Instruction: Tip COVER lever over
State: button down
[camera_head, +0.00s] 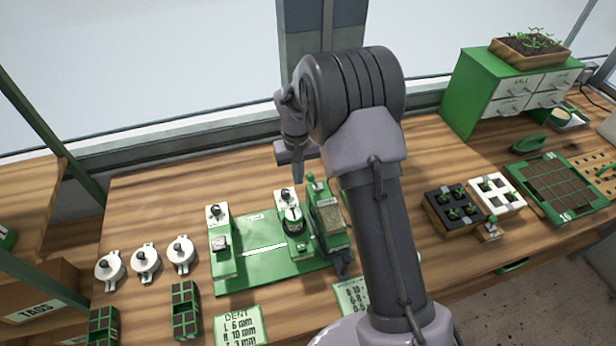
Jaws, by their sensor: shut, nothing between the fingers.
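The tray seeder has a green base plate (262,262) on the wooden bench. A green and white post with a dark knob (216,211) stands at its left end. At its right end are a white post with a dark knob (285,194), a round white part (293,213) and a green hopper (330,217) with brown fill. No COVER label is readable, so I cannot tell which part is the COVER lever. My gripper (298,180) is shut and empty, pointing down above the right end of the seeder. Whether it touches anything is unclear. My arm hides the bench to the hopper's right.
Several white round discs with knobs (145,260) and green-edged cell blocks (185,310) lie at left. Instruction cards (238,326) lie in front. At right are a black tray (452,208), a white tray (497,195), a green tray (560,187) and a drawer cabinet (478,95).

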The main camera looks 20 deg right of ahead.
aim_at(310, 174)
jog(key=shift+d+f, duration=0.1)
dwell(0.3)
jog(key=shift+d, duration=1.6)
jog(key=shift+d+p, duration=0.3)
jog(key=shift+d, duration=0.6)
jog(key=shift+a+r+p, duration=0.2)
jog(key=shift+r+p, duration=0.5)
jog(key=shift+r, duration=0.3)
jog(key=shift+a+r+p, duration=0.25)
jog(key=shift+r+p, duration=0.45)
jog(key=shift+r, duration=0.35)
jog(key=shift+a+r+p, duration=0.2)
jog(key=shift+r+p, duration=0.5)
jog(key=shift+r, duration=0.3)
